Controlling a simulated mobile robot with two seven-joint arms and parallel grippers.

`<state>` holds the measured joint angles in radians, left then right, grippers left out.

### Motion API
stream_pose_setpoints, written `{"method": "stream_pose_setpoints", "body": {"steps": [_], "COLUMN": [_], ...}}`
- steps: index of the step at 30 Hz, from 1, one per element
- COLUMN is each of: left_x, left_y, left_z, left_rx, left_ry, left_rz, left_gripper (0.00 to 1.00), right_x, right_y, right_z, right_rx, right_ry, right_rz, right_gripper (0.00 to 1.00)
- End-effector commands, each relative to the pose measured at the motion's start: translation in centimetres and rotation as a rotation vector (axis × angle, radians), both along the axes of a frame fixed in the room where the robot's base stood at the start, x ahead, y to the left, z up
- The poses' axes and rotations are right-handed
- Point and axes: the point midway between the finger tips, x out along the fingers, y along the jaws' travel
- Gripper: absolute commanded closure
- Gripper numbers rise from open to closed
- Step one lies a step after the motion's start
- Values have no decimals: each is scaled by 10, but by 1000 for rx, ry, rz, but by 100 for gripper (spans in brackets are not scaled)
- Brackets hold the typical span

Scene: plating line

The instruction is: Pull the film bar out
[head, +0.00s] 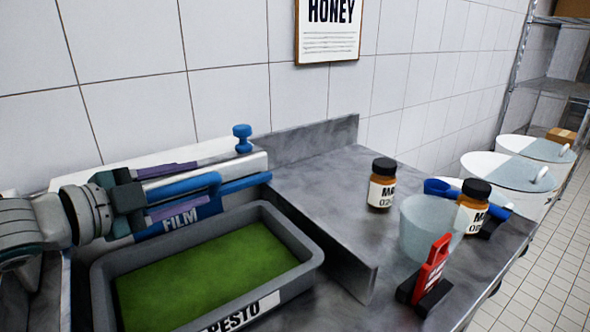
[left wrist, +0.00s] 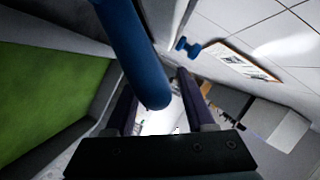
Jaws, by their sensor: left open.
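The film dispenser, labelled FILM (head: 181,222), stands against the wall behind the green-filled tray. Its blue film bar (head: 245,184) runs along the front, with a blue handle (head: 207,181) at its left part. My left gripper (head: 199,184) is open, its purple fingers on either side of the blue handle. In the left wrist view the rounded blue handle (left wrist: 143,60) reaches down between the open fingers of my left gripper (left wrist: 156,100). I cannot tell whether the fingers touch it. My right gripper is not in view.
The grey PESTO tray (head: 305,262) sits just in front of the dispenser. A raised steel counter (head: 320,200) to the right carries a brown jar (head: 382,185). A clear cup (head: 427,232), another jar (head: 471,208) and a red-handled tool (head: 432,266) stand farther right.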

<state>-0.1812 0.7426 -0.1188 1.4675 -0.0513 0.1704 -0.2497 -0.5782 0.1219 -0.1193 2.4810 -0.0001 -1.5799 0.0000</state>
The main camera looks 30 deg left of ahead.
Motion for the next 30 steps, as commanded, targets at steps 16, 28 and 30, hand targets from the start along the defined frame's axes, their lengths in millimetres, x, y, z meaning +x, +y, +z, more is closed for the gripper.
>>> {"method": "stream_pose_setpoints", "body": {"steps": [16, 28, 30], "left_x": [0, 0, 0], "left_y": [0, 0, 0], "left_z": [0, 0, -1], "left_rx": [0, 0, 0], "left_ry": [1, 1, 1], "left_rz": [0, 0, 0], "left_gripper": [84, 100, 100], "right_x": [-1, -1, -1], "right_y": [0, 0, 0], "right_z": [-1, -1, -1], "right_rx": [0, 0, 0], "right_ry": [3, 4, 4], "right_rz": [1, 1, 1], "right_gripper": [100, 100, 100]}}
